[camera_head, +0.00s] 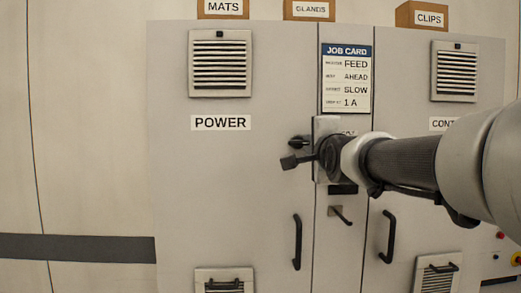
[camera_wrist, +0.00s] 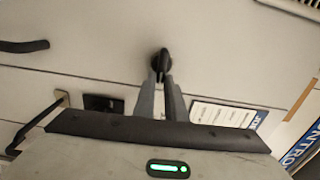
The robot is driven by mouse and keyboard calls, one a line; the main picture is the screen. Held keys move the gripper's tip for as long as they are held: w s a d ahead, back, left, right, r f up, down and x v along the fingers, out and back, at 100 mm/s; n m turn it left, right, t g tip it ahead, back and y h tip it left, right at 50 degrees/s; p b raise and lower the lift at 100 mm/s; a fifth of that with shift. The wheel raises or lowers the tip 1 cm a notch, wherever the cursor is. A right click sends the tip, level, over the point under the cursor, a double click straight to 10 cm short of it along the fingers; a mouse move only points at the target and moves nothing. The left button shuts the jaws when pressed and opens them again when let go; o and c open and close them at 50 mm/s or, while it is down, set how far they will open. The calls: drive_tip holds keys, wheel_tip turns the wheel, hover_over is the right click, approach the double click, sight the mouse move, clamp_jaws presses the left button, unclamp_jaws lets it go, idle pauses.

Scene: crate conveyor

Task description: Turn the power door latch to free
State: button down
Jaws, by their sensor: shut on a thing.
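The power door latch is a small black knob (camera_head: 299,141) at the right edge of the grey door labelled POWER (camera_head: 220,123). In the head view its bar lies roughly level, partly covered by my gripper. My gripper (camera_head: 287,161) comes in from the right, in front of the door's edge. In the wrist view the two grey fingers (camera_wrist: 162,82) are shut on the black latch (camera_wrist: 161,60), which shows between and beyond their tips. Any marking around the latch is hidden or too small to read.
Black door handles (camera_head: 297,242) (camera_head: 388,236) stand out below, with a small lever (camera_head: 341,215) between them. A job card (camera_head: 346,78) hangs above my arm. Boxes (camera_head: 308,10) stand on the cabinet top. The floor area at left is not shown; the wall (camera_head: 85,130) there is bare.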

idle(0.4)
drive_tip(key=c, duration=1.8)
unclamp_jaws()
drive_tip(key=shift+s, duration=0.1)
drive_tip(key=s, duration=1.7)
drive_tip(key=shift+s, duration=0.15)
